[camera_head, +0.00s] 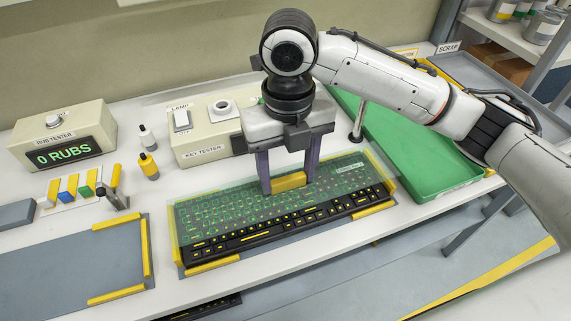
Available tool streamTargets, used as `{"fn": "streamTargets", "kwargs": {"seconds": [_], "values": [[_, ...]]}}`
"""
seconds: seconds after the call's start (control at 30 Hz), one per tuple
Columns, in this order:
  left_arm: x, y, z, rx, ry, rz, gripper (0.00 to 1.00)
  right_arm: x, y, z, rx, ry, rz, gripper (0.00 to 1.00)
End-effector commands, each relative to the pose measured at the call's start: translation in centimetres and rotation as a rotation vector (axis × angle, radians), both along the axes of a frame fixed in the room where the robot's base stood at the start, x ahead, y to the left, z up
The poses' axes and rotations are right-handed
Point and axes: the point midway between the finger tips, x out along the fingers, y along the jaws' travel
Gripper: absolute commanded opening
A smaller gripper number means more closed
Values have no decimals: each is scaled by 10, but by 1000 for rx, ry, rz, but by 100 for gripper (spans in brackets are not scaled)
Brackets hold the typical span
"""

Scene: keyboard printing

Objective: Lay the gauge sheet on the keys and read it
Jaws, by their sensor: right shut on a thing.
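The keyboard (254,236) is black with yellow-lit legends and lies in a nest with yellow corner stops. The gauge sheet (214,208), clear and green-tinted with a printed pattern, lies over the upper rows of keys; I cannot tell whether it rests flat on them everywhere. Its yellow grip tab (289,181) stands between the fingers. My right gripper (289,184) reaches down from above and is shut on that tab. The gripper and arm hide part of the sheet's far edge. My left gripper is not in view.
The key tester (195,154) stands behind the keyboard and the rub tester (62,134), reading "0 RUBS", at the left. A green tray (432,185) lies right of the keyboard. Small bottles (148,165) stand behind. An empty grey mat (70,268) with yellow corners is at left.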

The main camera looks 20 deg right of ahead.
Motion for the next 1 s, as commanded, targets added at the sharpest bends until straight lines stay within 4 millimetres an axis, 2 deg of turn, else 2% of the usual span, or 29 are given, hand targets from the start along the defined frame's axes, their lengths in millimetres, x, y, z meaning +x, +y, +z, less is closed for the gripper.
{"fn": "streamTargets", "kwargs": {"seconds": [0.27, 0.73, 1.0], "values": [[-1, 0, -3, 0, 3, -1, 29, 1, 0, -5, 0, -1, -2, 27], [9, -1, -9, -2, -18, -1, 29, 1, 0, -46, 0, -1, -2, 27], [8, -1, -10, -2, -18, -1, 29, 1, 0, -49, 0, -1, -2, 27]]}}
